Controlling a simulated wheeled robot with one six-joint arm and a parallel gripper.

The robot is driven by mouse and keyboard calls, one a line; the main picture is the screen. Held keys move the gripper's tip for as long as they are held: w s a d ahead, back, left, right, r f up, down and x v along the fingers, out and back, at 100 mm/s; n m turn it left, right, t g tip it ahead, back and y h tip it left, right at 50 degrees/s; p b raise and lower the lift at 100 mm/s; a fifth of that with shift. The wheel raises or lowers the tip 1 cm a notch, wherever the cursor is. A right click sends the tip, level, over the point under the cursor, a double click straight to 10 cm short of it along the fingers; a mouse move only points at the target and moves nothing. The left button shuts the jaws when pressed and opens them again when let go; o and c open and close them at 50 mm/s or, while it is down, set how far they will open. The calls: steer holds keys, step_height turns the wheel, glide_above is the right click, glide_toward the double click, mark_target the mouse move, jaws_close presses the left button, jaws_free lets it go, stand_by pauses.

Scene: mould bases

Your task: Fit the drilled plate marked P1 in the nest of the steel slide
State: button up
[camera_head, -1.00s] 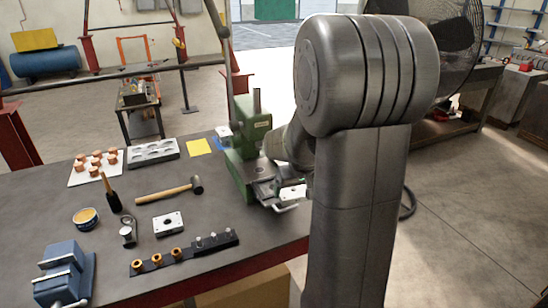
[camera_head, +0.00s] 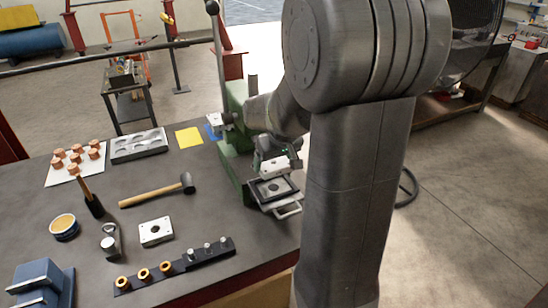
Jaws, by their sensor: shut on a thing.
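My gripper (camera_head: 276,156) is shut on a pale drilled plate (camera_head: 275,167) with a dark hole. The plate is held by the green press (camera_head: 233,150), just above and behind the nest of the steel slide (camera_head: 291,196). The slide's nest is a dark rectangular frame with an opening in its middle, and a bar handle (camera_head: 288,210) sticks out at its front. The plate looks apart from the nest, but the exact gap is unclear. A second pale drilled plate (camera_head: 155,232) lies flat on the table at left. No marking is readable on either plate.
On the table (camera_head: 185,215) are a hammer (camera_head: 155,194), a black rail with brass rings and steel pins (camera_head: 175,267), a blue vise (camera_head: 42,285), a yellow tin (camera_head: 64,226) and a grey mould block (camera_head: 138,145). My arm hides the area right of the press.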

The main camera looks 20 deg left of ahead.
steer(key=shift+f+b, duration=1.7)
steer(key=shift+f, duration=1.05)
steer(key=shift+f+b, duration=0.85)
steer(key=o, duration=1.2)
steer(key=shift+c, duration=0.2)
steer(key=shift+d+f, duration=0.1)
steer(key=v, duration=1.4)
steer(key=shift+b, duration=0.35)
